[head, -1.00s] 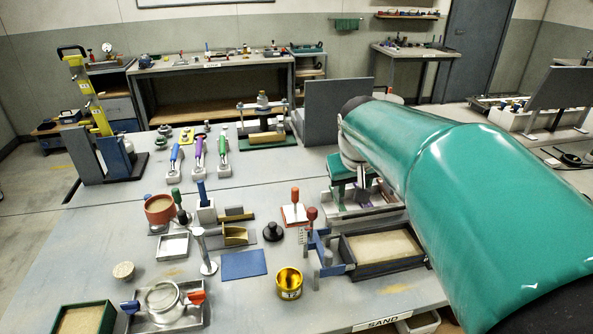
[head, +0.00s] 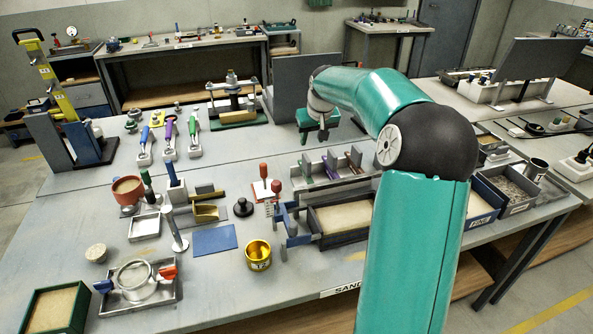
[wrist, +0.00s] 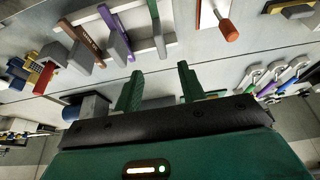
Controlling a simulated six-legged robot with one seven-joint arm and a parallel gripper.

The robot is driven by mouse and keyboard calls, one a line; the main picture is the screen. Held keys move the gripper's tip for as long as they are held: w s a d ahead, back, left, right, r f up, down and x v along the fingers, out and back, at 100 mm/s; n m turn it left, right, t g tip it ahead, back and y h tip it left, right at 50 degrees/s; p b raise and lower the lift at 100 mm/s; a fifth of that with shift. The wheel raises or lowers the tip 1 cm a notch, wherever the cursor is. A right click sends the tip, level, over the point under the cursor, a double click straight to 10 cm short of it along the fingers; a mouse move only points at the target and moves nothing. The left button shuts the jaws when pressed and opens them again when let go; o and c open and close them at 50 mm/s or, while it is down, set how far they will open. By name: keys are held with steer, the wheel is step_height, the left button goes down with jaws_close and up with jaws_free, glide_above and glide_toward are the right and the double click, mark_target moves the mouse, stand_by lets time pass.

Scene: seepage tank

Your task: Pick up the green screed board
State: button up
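The green screed board (head: 306,168) stands on edge at the left end of a pale rack (head: 322,188), beside a purple board (head: 330,166) and a brown board (head: 353,160). In the wrist view the green board (wrist: 157,30) is a thin strip at the top, beyond the fingertips, with the purple board (wrist: 112,36) to its left. My gripper (head: 323,135) hangs above the table behind the rack, apart from the boards. In the wrist view its two green fingers (wrist: 160,80) are spread with nothing between them.
A dark tray of sand (head: 340,218) sits in front of the rack. A red-handled tool (head: 264,185) stands to its left. A grey upright panel (head: 290,100) rises left of my gripper. Blue, purple and green-handled tools (head: 168,140) lie farther left.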

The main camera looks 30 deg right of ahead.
mark_target(307, 157)
steer(key=x, duration=0.8)
steer(key=shift+w+d+f, duration=0.15)
steer(key=shift+d+f, duration=0.15)
steer(key=x, duration=0.5)
steer(key=shift+w+a, duration=0.2)
jaws_close()
